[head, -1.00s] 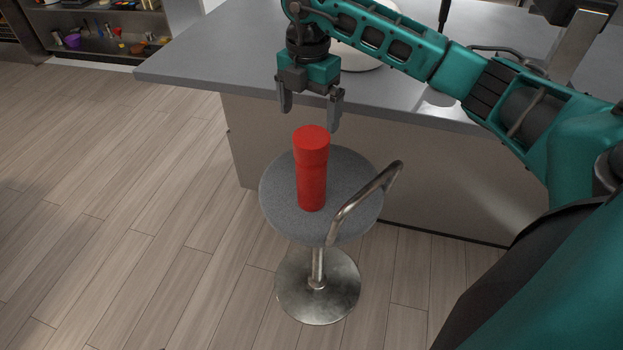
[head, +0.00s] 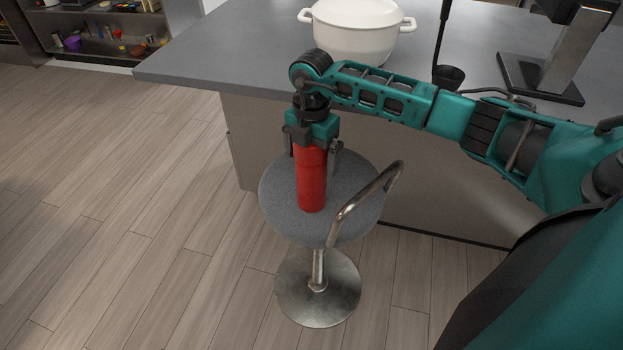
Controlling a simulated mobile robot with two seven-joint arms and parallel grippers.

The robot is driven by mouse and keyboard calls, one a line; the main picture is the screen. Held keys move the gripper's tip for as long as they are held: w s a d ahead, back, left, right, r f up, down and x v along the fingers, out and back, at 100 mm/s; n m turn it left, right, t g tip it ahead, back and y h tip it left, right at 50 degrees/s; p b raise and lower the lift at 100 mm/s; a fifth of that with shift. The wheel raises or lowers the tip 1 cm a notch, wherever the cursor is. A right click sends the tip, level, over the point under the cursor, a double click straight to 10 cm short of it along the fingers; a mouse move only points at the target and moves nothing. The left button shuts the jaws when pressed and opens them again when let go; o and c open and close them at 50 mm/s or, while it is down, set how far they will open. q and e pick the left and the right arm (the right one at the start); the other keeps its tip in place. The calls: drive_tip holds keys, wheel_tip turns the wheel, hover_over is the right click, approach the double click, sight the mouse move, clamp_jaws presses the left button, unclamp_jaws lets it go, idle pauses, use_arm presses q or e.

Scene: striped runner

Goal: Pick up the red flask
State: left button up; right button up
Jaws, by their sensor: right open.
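The red flask (head: 312,183) stands upright on the round grey seat of a stool (head: 350,200). My right gripper (head: 314,160) points down over the flask's top, with a finger on either side of its upper part. The fingers are open, and a gap shows between the right finger and the flask. The flask's cap is hidden behind the gripper body. My left gripper is not in view.
The stool has a curved metal rail (head: 360,203) at its right. The grey counter (head: 230,62) behind holds a white pot (head: 352,35), a dark ladle (head: 447,75) and a metal stand (head: 560,75). The floor at left is clear.

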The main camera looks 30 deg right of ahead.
drive_tip(key=shift+c, duration=0.2)
drive_tip(key=c, duration=1.5)
drive_tip(key=shift+r, duration=0.15)
